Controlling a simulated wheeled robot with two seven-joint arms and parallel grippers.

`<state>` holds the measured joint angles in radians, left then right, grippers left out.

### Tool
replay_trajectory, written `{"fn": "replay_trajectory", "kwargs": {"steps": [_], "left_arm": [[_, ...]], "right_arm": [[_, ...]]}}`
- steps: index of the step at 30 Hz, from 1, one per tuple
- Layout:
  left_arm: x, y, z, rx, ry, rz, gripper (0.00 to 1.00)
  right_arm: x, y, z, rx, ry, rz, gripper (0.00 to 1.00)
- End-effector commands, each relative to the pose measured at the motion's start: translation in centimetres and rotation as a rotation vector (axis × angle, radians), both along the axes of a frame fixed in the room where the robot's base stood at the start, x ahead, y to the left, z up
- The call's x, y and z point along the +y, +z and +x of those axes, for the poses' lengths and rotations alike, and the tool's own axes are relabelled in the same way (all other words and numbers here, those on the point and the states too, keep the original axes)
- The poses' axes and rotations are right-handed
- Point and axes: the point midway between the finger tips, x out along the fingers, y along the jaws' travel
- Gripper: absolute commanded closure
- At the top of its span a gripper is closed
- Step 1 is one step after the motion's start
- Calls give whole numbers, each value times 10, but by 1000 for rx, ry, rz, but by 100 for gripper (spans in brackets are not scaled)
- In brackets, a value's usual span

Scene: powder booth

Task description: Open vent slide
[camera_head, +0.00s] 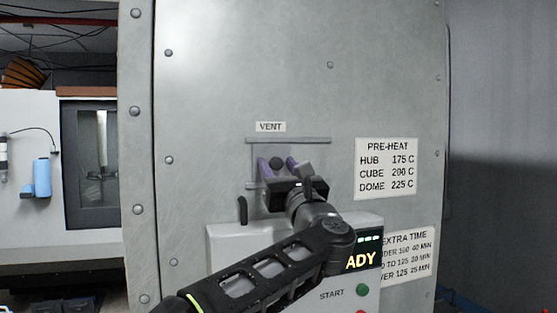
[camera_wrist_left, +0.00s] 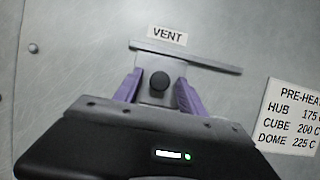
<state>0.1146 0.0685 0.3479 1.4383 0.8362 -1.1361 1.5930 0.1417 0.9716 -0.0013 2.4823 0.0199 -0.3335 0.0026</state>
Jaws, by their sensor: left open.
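The vent slide (camera_head: 259,153) is a grey plate under a rail on the metal panel, below a VENT label (camera_head: 271,127). A dark round knob (camera_head: 276,163) stands out from it. In the left wrist view the slide plate (camera_wrist_left: 153,97) and the knob (camera_wrist_left: 159,81) show below the rail (camera_wrist_left: 185,56). My left gripper (camera_head: 277,166) is open, its purple fingers on either side of the knob with gaps between. It also shows in the left wrist view (camera_wrist_left: 158,90). The lower part of the slide is hidden by my gripper. My right gripper is not in view.
A control box (camera_head: 222,240) with a lit display (camera_head: 362,257) and a green start button (camera_head: 362,290) is below the vent. A PRE-HEAT sign (camera_head: 386,168) and an EXTRA TIME sign (camera_head: 410,256) are to the right. A dark handle (camera_head: 242,210) sits left of my gripper.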

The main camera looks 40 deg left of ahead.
Motion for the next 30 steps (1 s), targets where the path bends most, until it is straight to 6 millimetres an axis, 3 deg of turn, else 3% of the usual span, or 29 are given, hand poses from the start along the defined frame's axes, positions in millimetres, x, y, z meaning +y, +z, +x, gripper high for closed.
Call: {"fn": "replay_trajectory", "kwargs": {"steps": [7,24,30], "left_arm": [[0,0,0,0,0,0,53],[0,0,0,-1,0,1,100],[0,0,0,-1,0,1,100]], "right_arm": [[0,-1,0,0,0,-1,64],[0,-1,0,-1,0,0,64],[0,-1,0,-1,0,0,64]]}}
